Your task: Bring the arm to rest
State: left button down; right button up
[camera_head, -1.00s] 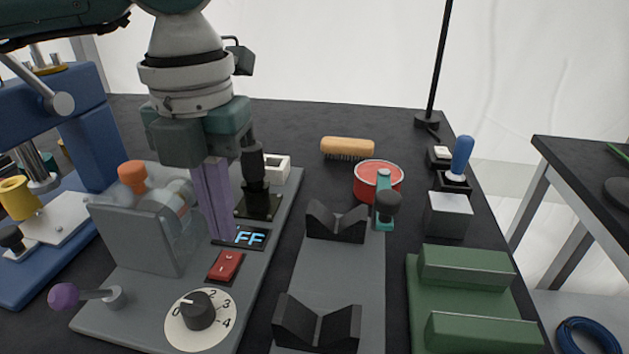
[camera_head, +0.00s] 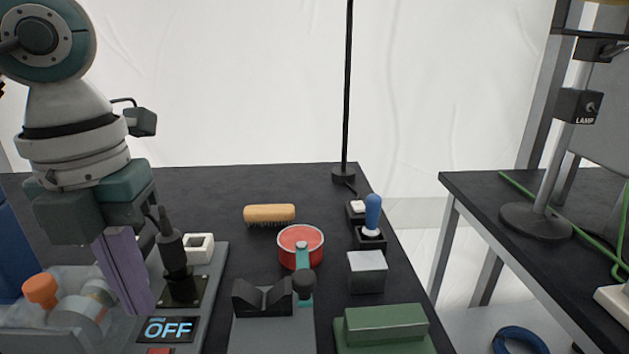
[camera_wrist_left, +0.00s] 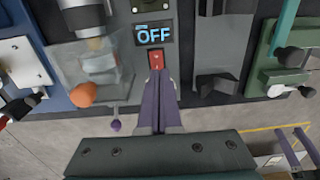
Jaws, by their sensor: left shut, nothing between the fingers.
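My left gripper (camera_head: 138,305) hangs from the arm at the left of the head view, its purple fingers together and pointing down. Nothing shows between them. In the left wrist view the closed fingers (camera_wrist_left: 159,85) point toward the grey machine panel, near a red rocker switch (camera_wrist_left: 156,59). Beyond the switch is a display (camera_wrist_left: 155,33) reading OFF. The same display (camera_head: 167,330) shows just right of the fingers in the head view. Whether the fingers touch the panel, I cannot tell.
An orange knob (camera_head: 40,291) and a black lever (camera_head: 170,245) stand close to the gripper. A brush (camera_head: 269,214), red tin (camera_head: 301,245), black V-block (camera_head: 262,297), blue-handled joystick (camera_head: 372,213) and green block (camera_head: 385,323) occupy the table. Another table (camera_head: 480,205) stands right.

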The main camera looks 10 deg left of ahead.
pick_arm(q)
jog(key=s+d+r+m+h+p, duration=0.25)
jog(key=d+h, duration=0.45)
jog(key=d, duration=0.7)
jog(key=d+r+n+t+h+p, duration=0.1)
jog(key=d+r+n+t+h, duration=0.1)
jog(key=d+r+h, duration=0.5)
jog(key=d+r+n+t+h+p, duration=0.1)
jog(key=d+r+n+h, duration=0.3)
jog(key=r, duration=0.6)
jog(key=w+a+r+n+t+y+p, duration=0.2)
jog(key=w+a+r+n+t+y, duration=0.6)
jog(key=n+t, duration=0.75)
jog(key=a+f+n+g+y+p, duration=0.1)
jog(key=a+f+n+y+p, duration=0.1)
jog(key=a+f+n+y, duration=0.65)
jog(key=s+a+f+n+g+y+p, duration=0.1)
jog(key=s+a+f+n+g, duration=0.15)
jog(key=s+f+g, duration=0.55)
jog(key=s+a+f+n+g+y+p, duration=0.15)
jog(key=s+a+f+g, duration=0.35)
jog(key=s, duration=0.6)
notch_tip(320, 180, up, 36)
jog(key=s+d+h+p, duration=0.1)
jog(key=s+p, duration=0.1)
jog(key=p, duration=3.5)
jog(key=shift+s+d+g+p, duration=0.25)
jog(key=shift+d+g+p, duration=0.1)
jog(key=shift+g, duration=0.1)
